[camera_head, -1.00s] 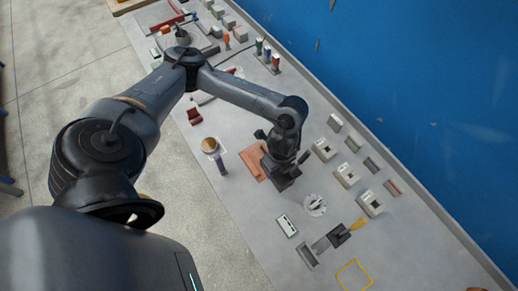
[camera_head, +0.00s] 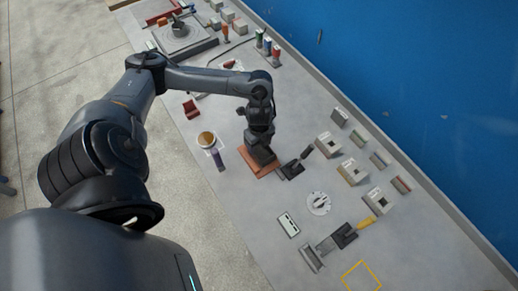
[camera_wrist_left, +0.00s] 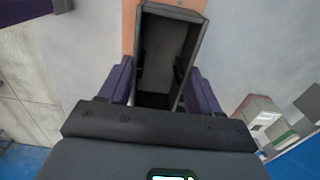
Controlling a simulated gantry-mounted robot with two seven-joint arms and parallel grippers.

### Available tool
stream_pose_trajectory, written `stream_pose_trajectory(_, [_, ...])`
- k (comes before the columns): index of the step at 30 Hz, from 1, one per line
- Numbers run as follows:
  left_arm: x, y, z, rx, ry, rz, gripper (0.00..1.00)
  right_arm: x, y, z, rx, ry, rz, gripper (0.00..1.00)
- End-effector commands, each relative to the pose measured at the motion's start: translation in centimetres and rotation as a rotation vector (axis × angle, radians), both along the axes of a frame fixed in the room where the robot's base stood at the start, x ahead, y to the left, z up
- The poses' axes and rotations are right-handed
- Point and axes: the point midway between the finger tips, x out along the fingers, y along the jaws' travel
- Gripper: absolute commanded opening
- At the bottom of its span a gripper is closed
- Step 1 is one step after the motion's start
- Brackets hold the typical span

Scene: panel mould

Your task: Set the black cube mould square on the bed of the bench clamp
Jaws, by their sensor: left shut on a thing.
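My left gripper (camera_head: 261,150) is over the terracotta-coloured board in the middle of the bench. In the left wrist view its purple fingers (camera_wrist_left: 160,88) are shut on the dark, open-topped black cube mould (camera_wrist_left: 167,45), one on each side. The mould also shows as a dark block under the gripper in the head view (camera_head: 263,157). I cannot tell whether it touches the board. A dark grey device with a yellow handle, which looks like the bench clamp (camera_head: 343,235), lies to the lower right, its bed bare. My right gripper is not in view.
The terracotta board (camera_head: 250,166) lies under the gripper. A dark flat tool (camera_head: 292,169) with a handle lies close to its right. A round white dial (camera_head: 318,203) and several grey blocks (camera_head: 352,171) stand further right. A yellow square outline (camera_head: 360,277) marks clear bench.

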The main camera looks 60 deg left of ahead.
Motion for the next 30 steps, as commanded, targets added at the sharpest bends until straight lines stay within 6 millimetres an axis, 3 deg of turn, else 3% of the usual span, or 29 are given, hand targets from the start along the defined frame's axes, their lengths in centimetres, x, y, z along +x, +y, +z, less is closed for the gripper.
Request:
stream_pose_trajectory(5, [0.1, 0.2, -0.5, -0.001, -0.002, 0.001, 0.15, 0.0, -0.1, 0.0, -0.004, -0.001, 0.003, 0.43])
stream_pose_trajectory(15, [0.0, 0.3, -4.1, 0.001, -0.001, 0.0, 0.15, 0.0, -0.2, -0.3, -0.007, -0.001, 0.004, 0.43])
stream_pose_trajectory(26, [0.0, 0.3, -4.4, 0.001, -0.002, 0.0, 0.15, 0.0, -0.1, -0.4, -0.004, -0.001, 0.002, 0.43])
stream_pose_trajectory(27, [0.0, 0.3, -4.4, 0.001, -0.001, 0.0, 0.66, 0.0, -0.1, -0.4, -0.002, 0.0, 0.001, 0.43])
stream_pose_trajectory(30, [0.0, 0.2, -4.4, 0.001, -0.001, 0.0, 0.82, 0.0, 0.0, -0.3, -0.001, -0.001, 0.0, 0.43])
